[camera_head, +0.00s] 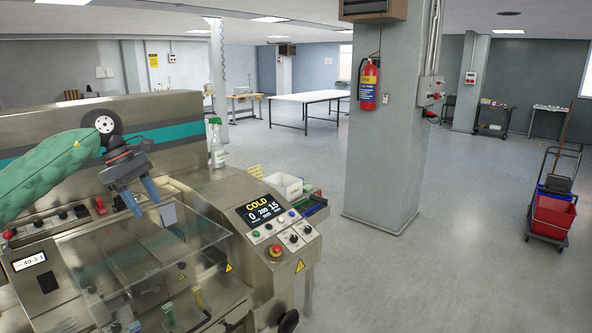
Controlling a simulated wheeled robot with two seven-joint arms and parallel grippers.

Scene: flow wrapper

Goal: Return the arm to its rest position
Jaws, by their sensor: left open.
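My left arm comes in from the left in a green sleeve. My left gripper (144,201) has blue fingers that point down and stand apart, with nothing visible between them. It appears in front of and above the clear cover (120,255) of the flow wrapper (195,165); whether it touches anything there I cannot tell. My right gripper is not in view.
The control panel (268,215) with a lit "COLD" display and a red stop button (275,251) is right of the gripper. A spray bottle (216,145) and a white bin (284,186) stand on the machine.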

